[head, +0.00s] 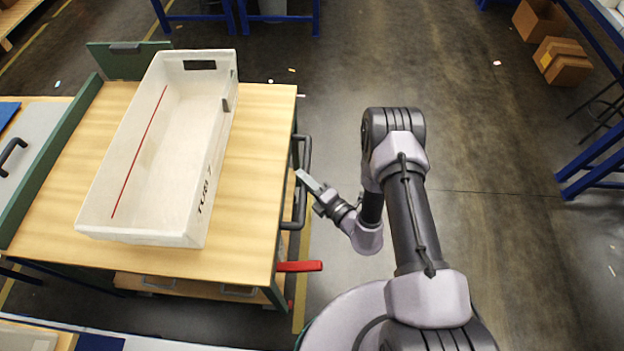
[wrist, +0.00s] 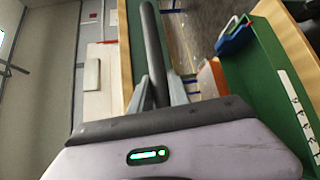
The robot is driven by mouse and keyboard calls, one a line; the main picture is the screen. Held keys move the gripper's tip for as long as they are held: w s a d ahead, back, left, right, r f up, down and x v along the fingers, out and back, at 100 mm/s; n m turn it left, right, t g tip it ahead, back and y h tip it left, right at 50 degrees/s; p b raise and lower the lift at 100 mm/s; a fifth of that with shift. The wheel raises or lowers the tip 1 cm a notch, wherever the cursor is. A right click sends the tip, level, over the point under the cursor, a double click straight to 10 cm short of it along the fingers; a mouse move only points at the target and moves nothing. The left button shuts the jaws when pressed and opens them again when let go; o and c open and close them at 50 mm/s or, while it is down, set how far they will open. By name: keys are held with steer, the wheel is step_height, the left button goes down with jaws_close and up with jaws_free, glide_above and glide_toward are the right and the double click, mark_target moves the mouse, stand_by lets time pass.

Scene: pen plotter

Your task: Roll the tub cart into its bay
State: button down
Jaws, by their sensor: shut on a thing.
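The tub cart has a wooden top (head: 252,150) and a black handle bar (head: 305,160) along its right side. A white tub (head: 150,185) marked "TUB 7", with a red line inside, sits on the top. My gripper (head: 303,179) is at the handle, right of the cart. In the wrist view, my gripper (wrist: 158,92) has its two fingers shut on the black handle bar (wrist: 154,50). A red lever (head: 299,266) sticks out at the cart's lower right corner. I cannot make out the bay for certain.
Green panels (head: 50,165) run along the cart's left and far sides. A grey surface with a black handle (head: 12,152) lies farther left. Blue-legged benches (head: 235,14) stand behind; cardboard boxes (head: 562,62) and a blue frame (head: 598,165) are at right. Floor (head: 480,130) between is clear.

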steer(key=shift+a, duration=0.7)
steer(key=shift+r, duration=0.1)
steer(key=c, duration=1.3)
jaws_free()
steer(key=shift+a, duration=0.2)
steer(key=shift+o, duration=0.2)
steer(key=shift+d, duration=0.15)
